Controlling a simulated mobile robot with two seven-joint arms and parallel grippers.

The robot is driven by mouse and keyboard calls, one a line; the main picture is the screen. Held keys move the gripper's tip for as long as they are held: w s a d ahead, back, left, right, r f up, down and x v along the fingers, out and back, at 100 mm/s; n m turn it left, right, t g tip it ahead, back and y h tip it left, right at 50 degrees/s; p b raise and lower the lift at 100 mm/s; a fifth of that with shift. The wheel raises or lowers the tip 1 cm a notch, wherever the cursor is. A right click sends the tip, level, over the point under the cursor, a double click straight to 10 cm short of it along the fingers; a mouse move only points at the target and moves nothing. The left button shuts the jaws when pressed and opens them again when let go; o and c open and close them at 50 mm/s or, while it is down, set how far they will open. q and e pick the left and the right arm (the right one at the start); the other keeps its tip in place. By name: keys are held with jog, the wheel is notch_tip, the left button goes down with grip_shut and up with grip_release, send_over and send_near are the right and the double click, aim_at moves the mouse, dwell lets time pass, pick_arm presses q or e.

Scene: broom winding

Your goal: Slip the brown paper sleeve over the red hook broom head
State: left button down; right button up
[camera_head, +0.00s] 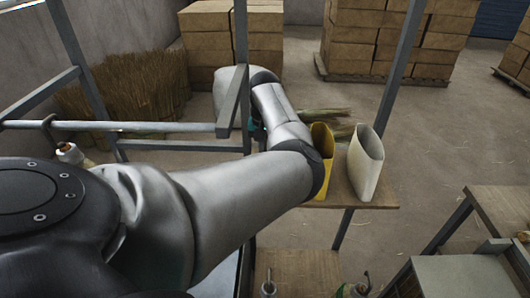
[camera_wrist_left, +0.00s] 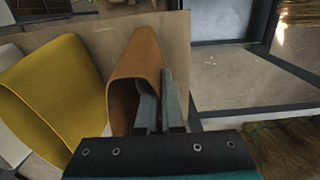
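The brown paper sleeve (camera_wrist_left: 143,50) lies on a wooden surface in the left wrist view, its open end facing my left gripper (camera_wrist_left: 160,90). The two grey fingers are close together at the right edge of the sleeve's mouth. One finger reaches into the opening and the other is along the outside of the right wall. I cannot tell whether they pinch the wall. In the head view my left arm hides this gripper and the brown sleeve. My right gripper is in neither view. I cannot make out a red hook broom head.
A yellow sleeve (camera_head: 321,143) and a white sleeve (camera_head: 366,168) stand on a small wooden table (camera_head: 375,199). A metal rail (camera_head: 150,126) with a hook (camera_head: 49,127) is at left. Straw bundles (camera_head: 130,95) and stacked cartons (camera_head: 380,35) stand behind. Grey posts flank the arm.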

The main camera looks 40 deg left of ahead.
pick_arm(q)
jog(key=shift+f, duration=0.1)
jog(key=shift+f, duration=0.15)
jog(key=c, duration=1.1)
grip_release()
jog(key=shift+o, duration=0.2)
jog(key=shift+b, duration=1)
notch_tip(320, 180, up, 15)
jog(key=shift+w+a+r, duration=0.2)
jog(key=shift+a, duration=0.1)
